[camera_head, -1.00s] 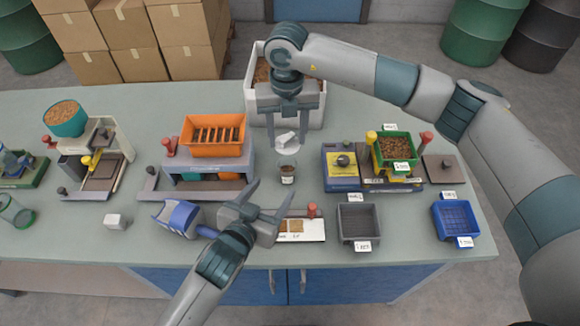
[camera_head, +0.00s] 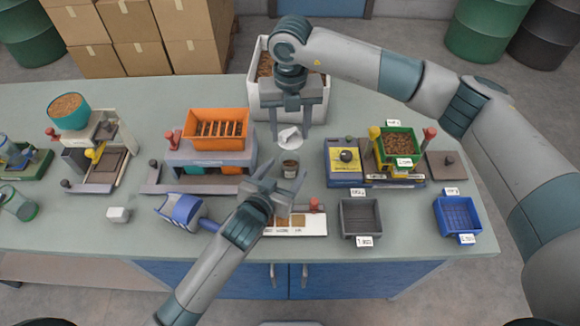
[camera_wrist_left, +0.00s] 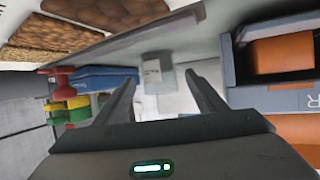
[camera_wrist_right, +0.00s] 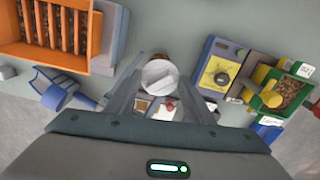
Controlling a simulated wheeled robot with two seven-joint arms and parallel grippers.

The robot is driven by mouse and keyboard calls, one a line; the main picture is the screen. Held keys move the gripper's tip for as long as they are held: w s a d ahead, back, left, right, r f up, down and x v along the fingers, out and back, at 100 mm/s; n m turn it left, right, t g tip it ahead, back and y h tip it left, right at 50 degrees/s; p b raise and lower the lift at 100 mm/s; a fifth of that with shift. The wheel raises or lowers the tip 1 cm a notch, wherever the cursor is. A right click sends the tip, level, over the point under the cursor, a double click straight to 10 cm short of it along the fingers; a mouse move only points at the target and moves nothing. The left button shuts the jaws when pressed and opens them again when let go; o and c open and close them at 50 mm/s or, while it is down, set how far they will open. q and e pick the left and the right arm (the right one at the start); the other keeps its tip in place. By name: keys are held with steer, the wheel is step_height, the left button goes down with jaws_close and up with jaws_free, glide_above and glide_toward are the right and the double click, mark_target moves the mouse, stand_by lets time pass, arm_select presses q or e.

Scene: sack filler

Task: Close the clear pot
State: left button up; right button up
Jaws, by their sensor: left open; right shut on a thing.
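The clear pot (camera_head: 290,165), with brown contents and a white label, stands on the bench in the head view. My left gripper (camera_head: 286,169) is open, its fingertips close to the pot on the near side. In the left wrist view the pale labelled pot (camera_wrist_left: 153,70) shows just beyond and between the open fingers; I see no clear contact. My right gripper (camera_head: 290,122) is shut on a white lid (camera_head: 290,138), held above and behind the pot. In the right wrist view the lid (camera_wrist_right: 160,75) hides most of the pot.
An orange-topped machine (camera_head: 214,128) stands left of the pot, a yellow-and-blue device (camera_head: 344,174) right. A blue scoop (camera_head: 180,209) and a white card with samples (camera_head: 312,225) lie in front. A grey tray (camera_head: 360,217) sits front right. A white bin (camera_head: 262,100) stands behind.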

mark_target(286, 170)
arm_select(q)
steer(key=shift+x, duration=2)
steer(key=c, duration=1.6)
arm_select(e)
steer(key=shift+f, duration=2.45)
steer(key=shift+f, duration=0.1)
steer(key=shift+f, duration=0.8)
steer(key=shift+f, duration=0.6)
